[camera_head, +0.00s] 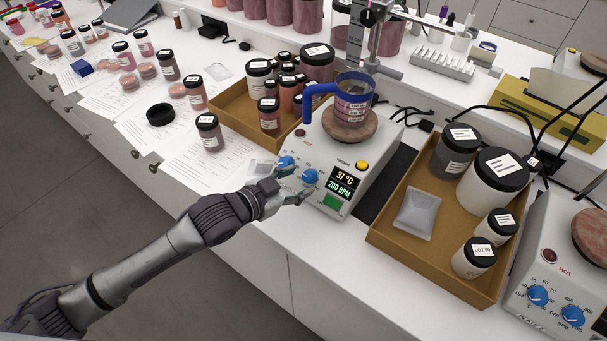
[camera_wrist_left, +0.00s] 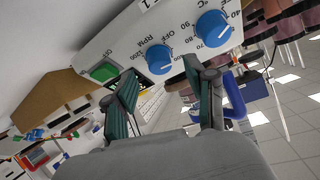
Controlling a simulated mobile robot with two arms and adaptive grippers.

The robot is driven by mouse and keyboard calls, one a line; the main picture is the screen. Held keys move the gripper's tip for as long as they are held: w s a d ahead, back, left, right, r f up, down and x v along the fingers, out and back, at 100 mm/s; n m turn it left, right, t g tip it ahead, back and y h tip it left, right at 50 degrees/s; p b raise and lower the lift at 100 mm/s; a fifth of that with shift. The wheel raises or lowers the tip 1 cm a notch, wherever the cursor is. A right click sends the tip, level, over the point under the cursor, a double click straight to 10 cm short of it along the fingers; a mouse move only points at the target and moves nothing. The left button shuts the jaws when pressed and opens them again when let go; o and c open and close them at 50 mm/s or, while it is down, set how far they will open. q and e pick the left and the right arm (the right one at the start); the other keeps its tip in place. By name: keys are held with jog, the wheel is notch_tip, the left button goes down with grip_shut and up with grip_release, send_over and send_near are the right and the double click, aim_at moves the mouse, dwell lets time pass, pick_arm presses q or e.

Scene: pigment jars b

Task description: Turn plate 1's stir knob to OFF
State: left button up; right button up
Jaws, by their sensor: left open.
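Plate 1 (camera_head: 345,150) is a white hot plate with a lit display (camera_head: 341,184) reading 37 °C and 200 RPM. Its blue stir knob (camera_head: 310,176) is the one closer to the display; it also shows in the left wrist view, marked RPM (camera_wrist_left: 159,59). The blue heat knob (camera_head: 286,162) sits beside it, also visible in the left wrist view (camera_wrist_left: 213,28). My left gripper (camera_head: 292,186) is open in front of the panel. In the left wrist view its fingers (camera_wrist_left: 162,76) spread either side of the stir knob, apparently short of it. The knob's pointer is unclear.
A green button (camera_head: 332,202) and yellow button (camera_head: 362,165) flank the display. Cardboard trays (camera_head: 385,238) of jars stand either side. Another plate (camera_head: 540,318) is at the right edge.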

aim_at(309, 177)
pick_arm(q)
jog(key=shift+x, duration=1.4)
jog(key=shift+c, duration=0.4)
grip_shut()
